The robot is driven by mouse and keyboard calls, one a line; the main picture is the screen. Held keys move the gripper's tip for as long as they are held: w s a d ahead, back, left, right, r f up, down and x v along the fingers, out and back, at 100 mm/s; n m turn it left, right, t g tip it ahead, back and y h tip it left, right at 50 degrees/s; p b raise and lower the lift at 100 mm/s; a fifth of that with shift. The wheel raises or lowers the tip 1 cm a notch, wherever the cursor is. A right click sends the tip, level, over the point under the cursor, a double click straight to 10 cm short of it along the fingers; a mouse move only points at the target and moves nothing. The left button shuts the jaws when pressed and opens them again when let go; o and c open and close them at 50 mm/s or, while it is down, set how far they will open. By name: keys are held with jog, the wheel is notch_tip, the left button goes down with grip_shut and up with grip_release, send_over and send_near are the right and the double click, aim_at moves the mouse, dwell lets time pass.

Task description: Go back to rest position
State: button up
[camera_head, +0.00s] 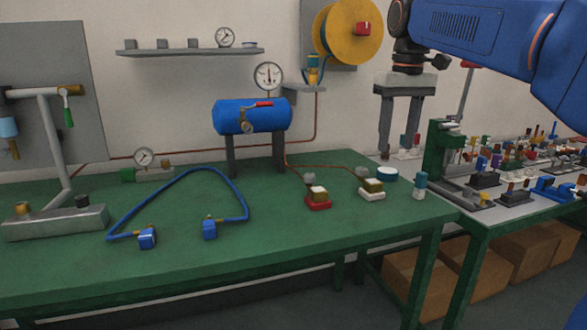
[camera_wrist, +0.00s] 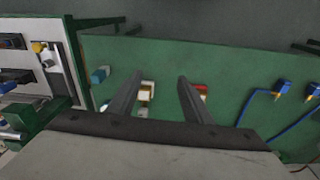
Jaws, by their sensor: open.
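My gripper (camera_head: 399,152) hangs from my blue arm at the right of the head view, fingers pointing down and parted. It appears above the right end of the green table (camera_head: 280,240). In the wrist view my gripper (camera_wrist: 158,88) shows two separate dark fingers with nothing held between them. A white-based block with a brass top (camera_wrist: 146,92) shows beside the left finger, and a red-based block (camera_wrist: 202,90) is partly hidden by the right finger. These blocks also stand on the table in the head view, the white-based one (camera_head: 372,189) right of the red-based one (camera_head: 318,197).
A blue tank (camera_head: 252,117) with a gauge stands on the table. A blue hose (camera_head: 180,182) with two blue end blocks lies in front. A second table (camera_head: 530,212) crowded with parts stands at right. A small blue-topped cylinder (camera_head: 420,185) is near the table edge.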

jog(key=s+d+f+m+t, duration=0.1)
jog(key=s+d+f+t, duration=0.1)
jog(key=s+f, duration=1.2)
jog(key=s+d+f+m+t, duration=0.1)
jog(key=s+d+f+t, duration=0.1)
jog(key=s+f, duration=1.2)
notch_tip(320, 180, down, 3)
jog(key=shift+d+f+m, duration=0.2)
jog(key=shift+d+m, duration=0.2)
jog(key=shift+d, duration=0.15)
